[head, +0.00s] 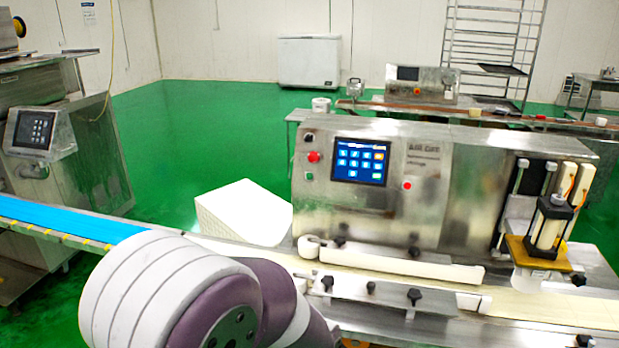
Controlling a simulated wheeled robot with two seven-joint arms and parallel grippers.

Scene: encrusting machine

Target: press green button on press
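The press (430,195) is a steel machine with a blue lit touchscreen (360,162) on its front. Left of the screen, a small green button (308,176) sits just below a red button (313,157) and a black knob (309,136). The green button is small but unobstructed. One of my arms, white and purple, fills the bottom left and centre, in front of the conveyor. Neither gripper shows in the head view, so their states and distances to the button are hidden.
A conveyor with a blue belt (70,218) runs from the left towards the press. A pale guide bar (400,264) and black knobs line the press front. A stamping unit (548,225) stands at right. A white block (243,208) is behind the conveyor, with green floor around it.

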